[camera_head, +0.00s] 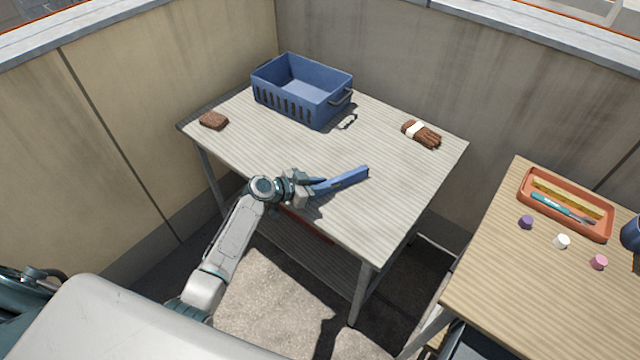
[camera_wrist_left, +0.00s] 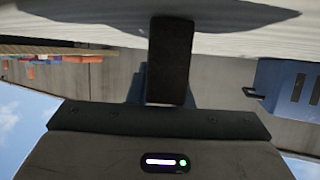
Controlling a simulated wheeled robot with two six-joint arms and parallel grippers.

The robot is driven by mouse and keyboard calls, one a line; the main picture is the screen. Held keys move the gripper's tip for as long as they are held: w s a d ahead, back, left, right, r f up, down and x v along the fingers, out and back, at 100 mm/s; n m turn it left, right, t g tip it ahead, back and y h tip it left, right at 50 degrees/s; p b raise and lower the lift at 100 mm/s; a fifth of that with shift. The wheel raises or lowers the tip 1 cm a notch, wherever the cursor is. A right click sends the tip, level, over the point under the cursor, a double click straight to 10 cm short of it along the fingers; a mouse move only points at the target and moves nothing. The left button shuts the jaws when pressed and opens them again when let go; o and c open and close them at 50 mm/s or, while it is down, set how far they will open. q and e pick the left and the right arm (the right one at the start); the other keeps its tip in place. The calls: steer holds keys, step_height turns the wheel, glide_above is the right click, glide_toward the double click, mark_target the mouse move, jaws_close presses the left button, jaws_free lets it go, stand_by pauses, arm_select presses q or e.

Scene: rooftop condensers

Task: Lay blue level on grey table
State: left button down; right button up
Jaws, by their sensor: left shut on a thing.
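The blue level (camera_head: 343,181) is a long blue bar over the front part of the grey table (camera_head: 400,185) in the head view. My left gripper (camera_head: 312,187) is shut on its left end, and the bar points right and away from the gripper. I cannot tell whether the level touches the tabletop. In the left wrist view a dark finger (camera_wrist_left: 170,62) stands in the middle and hides most of what it holds. The grey tabletop (camera_wrist_left: 90,15) fills the top of that view. My right gripper is not in view.
A blue crate (camera_head: 300,98) stands at the table's back, with a brown block (camera_head: 213,120) left and a brown bundle (camera_head: 421,133) right. A wooden table (camera_head: 520,270) at right holds an orange tray (camera_head: 604,232) and small caps. The grey table's right front is clear.

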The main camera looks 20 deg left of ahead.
arm_select(q)
steer(key=c, duration=1.3)
jaws_free()
steer(key=shift+f, duration=0.1)
steer(key=b+v, duration=0.2)
steer(key=v, duration=1)
steer(key=shift+b, duration=0.3)
